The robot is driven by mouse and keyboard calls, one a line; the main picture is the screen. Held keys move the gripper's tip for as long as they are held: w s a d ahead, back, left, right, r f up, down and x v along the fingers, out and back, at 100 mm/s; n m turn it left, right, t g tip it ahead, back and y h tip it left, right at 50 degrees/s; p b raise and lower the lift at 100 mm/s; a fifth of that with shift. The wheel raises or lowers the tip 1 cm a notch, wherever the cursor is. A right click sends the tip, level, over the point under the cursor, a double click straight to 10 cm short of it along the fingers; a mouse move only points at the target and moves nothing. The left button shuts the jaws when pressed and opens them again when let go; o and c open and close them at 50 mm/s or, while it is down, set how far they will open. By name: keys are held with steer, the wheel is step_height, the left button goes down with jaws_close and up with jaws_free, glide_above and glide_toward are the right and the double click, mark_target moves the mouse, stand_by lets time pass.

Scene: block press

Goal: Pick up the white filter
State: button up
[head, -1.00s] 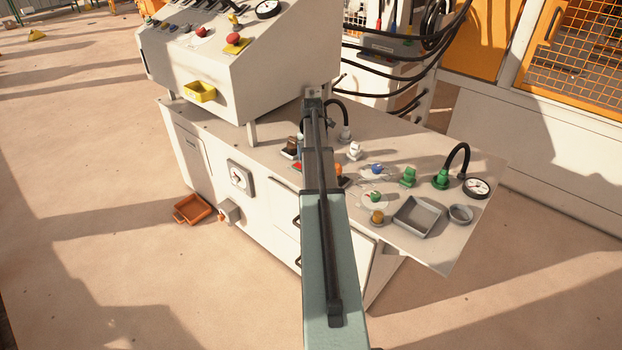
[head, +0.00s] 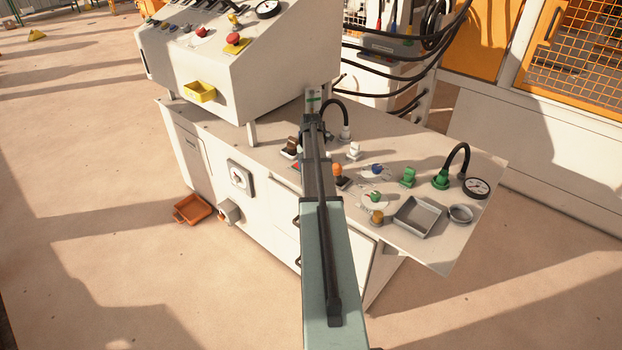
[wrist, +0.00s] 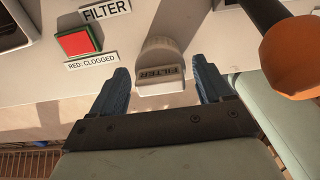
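The white filter (wrist: 160,62) shows in the wrist view as a pale piece with a rounded top and a block front lettered FILTER. It stands at the edge of the pale panel. My gripper (wrist: 161,68) is open, with one blue finger on each side of the filter. Small gaps show between the fingers and the block, and nothing is gripped. In the head view my arm covers the gripper and the filter.
A red indicator (wrist: 78,42) with FILTER and RED: CLOGGED labels lies left of the filter. An orange-knobbed lever (wrist: 291,58) is close on the right. In the head view a grey tray (head: 417,217) and green fittings (head: 408,177) stand further right on the bench.

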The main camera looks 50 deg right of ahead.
steer(key=c, duration=0.9)
steer(key=shift+c, duration=0.2)
